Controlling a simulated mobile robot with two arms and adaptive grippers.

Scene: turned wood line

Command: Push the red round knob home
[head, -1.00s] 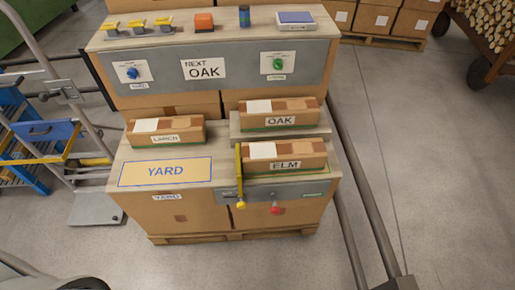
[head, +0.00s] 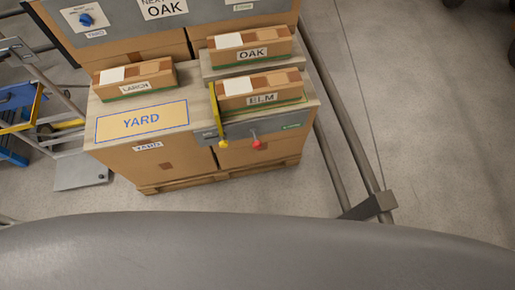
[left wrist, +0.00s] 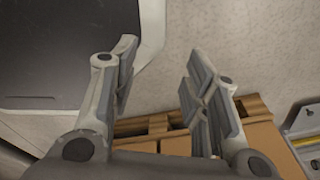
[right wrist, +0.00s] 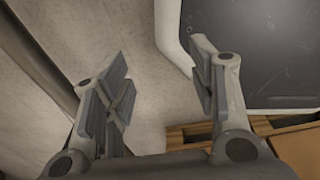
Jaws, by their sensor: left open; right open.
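The red round knob (head: 256,144) sticks out on a short stem from the grey front strip (head: 275,131) of the bench, below the box labelled ELM (head: 262,90). A yellow knob (head: 223,143) is to its left, at the foot of a yellow upright bar (head: 215,108). My left gripper (left wrist: 157,75) is open and empty in the left wrist view, above the floor by the pallet. My right gripper (right wrist: 158,80) is open and empty in the right wrist view, also near the pallet. Neither gripper shows in the head view, and neither wrist view shows the red knob.
Boxes labelled OAK (head: 250,49) and LARCH (head: 134,80) and a YARD panel (head: 142,120) are on the bench. A dark rail with a foot block (head: 370,206) runs along the right. A hand truck (head: 80,172) stands left. Floor at right is clear.

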